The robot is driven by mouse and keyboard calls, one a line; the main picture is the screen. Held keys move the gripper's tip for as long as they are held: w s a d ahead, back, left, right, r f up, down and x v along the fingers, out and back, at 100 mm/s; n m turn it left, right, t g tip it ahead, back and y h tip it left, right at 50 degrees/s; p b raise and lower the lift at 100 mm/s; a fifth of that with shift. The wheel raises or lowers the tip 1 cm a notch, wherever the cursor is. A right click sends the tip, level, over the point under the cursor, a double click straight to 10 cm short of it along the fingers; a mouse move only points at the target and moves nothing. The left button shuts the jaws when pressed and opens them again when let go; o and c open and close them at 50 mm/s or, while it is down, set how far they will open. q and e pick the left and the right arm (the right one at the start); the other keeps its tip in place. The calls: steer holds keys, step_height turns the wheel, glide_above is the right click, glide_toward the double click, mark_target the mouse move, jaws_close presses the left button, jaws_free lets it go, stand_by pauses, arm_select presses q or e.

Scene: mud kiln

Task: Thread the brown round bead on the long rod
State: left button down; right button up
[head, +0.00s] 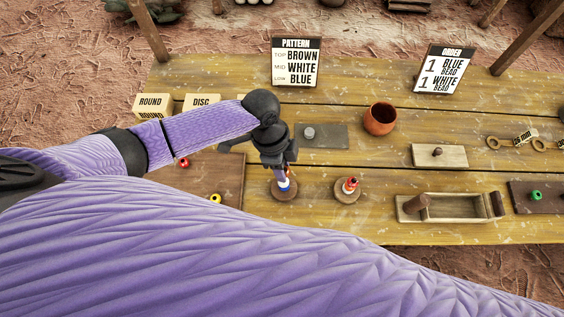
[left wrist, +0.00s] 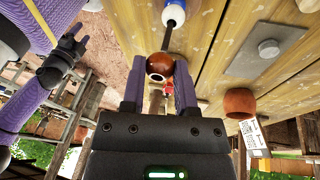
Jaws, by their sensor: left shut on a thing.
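My left gripper (head: 281,172) points down over a round wooden stand (head: 274,193) that bears a rod with a blue bead (head: 284,189) and a white bead above it. In the left wrist view my left gripper (left wrist: 160,82) is shut on the brown round bead (left wrist: 157,66), its hole showing. The long rod (left wrist: 167,38) runs from the white bead (left wrist: 174,14) to the brown bead's edge. I cannot tell whether the rod's tip is inside the hole. In the head view the fingers hide the brown bead. A black end of my other arm (left wrist: 64,57) shows; its jaws are unclear.
A second stand (head: 341,196) with red beads is close on the right. A terracotta cup (head: 380,119), a grey plate (head: 329,144) and an open wooden box (head: 460,214) lie farther right. A yellow bead (head: 215,199) is on the left board. The pattern sign (head: 296,63) stands behind.

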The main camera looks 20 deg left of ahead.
arm_select(q)
steer(key=shift+f+b, duration=0.9)
steer(key=shift+f, duration=0.35)
stand_by(0.5)
stand_by(0.6)
steer(key=shift+c, duration=1.5)
jaws_free()
step_height(320, 180, up, 5)
steer(key=p, duration=0.4)
steer(key=shift+f+p, duration=0.2)
steer(key=shift+p, duration=0.1)
step_height(320, 180, up, 4)
steer(key=p, duration=0.3)
steer(key=shift+f+p, duration=0.15)
steer(key=shift+p, duration=0.25)
steer(key=shift+f, duration=0.1)
